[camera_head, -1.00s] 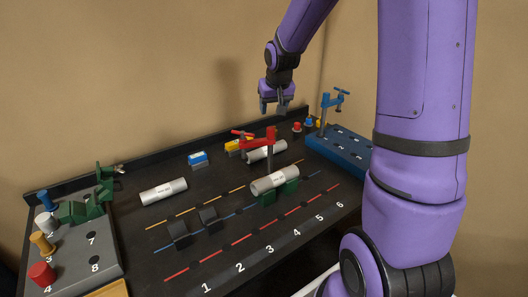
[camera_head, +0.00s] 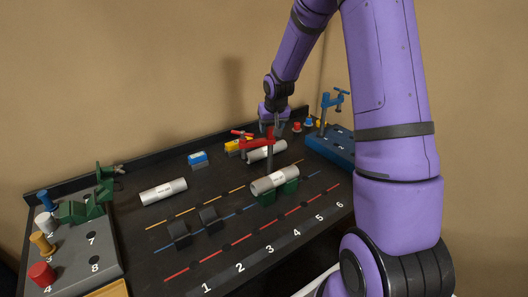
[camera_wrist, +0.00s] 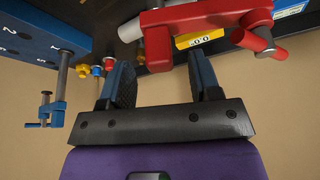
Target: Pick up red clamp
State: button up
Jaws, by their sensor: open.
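My gripper (camera_head: 274,132) is open and empty, just behind and above the clamp's right end in the head view. In the wrist view its two fingers (camera_wrist: 162,82) point up toward the clamp, apart from it.
A blue block with a blue clamp (camera_head: 332,100) stands at the right. A grey numbered panel (camera_head: 80,262) with coloured pegs and a green clamp (camera_head: 90,203) is at the left. Another white cylinder (camera_head: 163,191) lies on the board.

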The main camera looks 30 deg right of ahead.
jog(key=shift+x, duration=1.15)
grip_shut()
jog(key=shift+r, duration=0.15)
